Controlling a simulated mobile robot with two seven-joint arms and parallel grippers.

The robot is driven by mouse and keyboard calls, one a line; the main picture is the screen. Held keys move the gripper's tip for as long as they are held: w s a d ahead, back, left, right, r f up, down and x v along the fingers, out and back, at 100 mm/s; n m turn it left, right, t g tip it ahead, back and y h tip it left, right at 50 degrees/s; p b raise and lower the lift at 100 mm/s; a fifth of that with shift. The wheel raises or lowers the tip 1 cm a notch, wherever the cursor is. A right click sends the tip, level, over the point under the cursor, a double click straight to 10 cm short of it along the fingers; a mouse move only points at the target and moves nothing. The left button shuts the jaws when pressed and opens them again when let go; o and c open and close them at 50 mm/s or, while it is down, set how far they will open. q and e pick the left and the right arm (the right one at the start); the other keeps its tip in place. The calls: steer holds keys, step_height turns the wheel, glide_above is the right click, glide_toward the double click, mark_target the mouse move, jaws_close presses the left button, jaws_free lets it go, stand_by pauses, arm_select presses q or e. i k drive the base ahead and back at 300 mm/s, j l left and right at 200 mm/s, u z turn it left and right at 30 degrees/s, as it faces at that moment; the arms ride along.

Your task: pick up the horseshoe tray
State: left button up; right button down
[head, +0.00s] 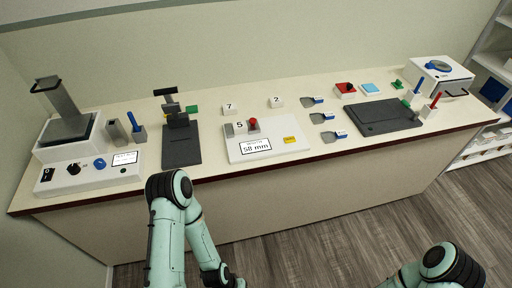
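I cannot make out for certain which thing is the horseshoe tray. Two dark flat pieces lie on the counter: a dark rectangular tray-like plate (384,117) at the right, and a narrow dark board (181,150) at the left with a dark upright stand (172,105) at its back. No clear horseshoe shape shows on either. My two arms come in at the bottom, in front of the counter and apart from everything on it. Both grippers are out of the picture.
The long counter (215,101) has a dark front edge. A white machine (88,178) stands at the left, a white box (440,75) at the far right. A white panel with a red knob (268,150) lies mid-counter, several blue-handled tools (326,118) right of it. Wood floor (330,215) is clear.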

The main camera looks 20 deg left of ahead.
mark_target(328, 137)
steer(key=i+l, duration=0.25)
steer(key=i+j, duration=0.3)
steer(key=i, duration=0.15)
steer(key=l+u, duration=0.1)
steer(key=u, duration=0.35)
steer(key=l+u, duration=0.15)
steer(key=u, duration=0.35)
steer(key=l+u, duration=0.2)
steer(key=u, duration=0.25)
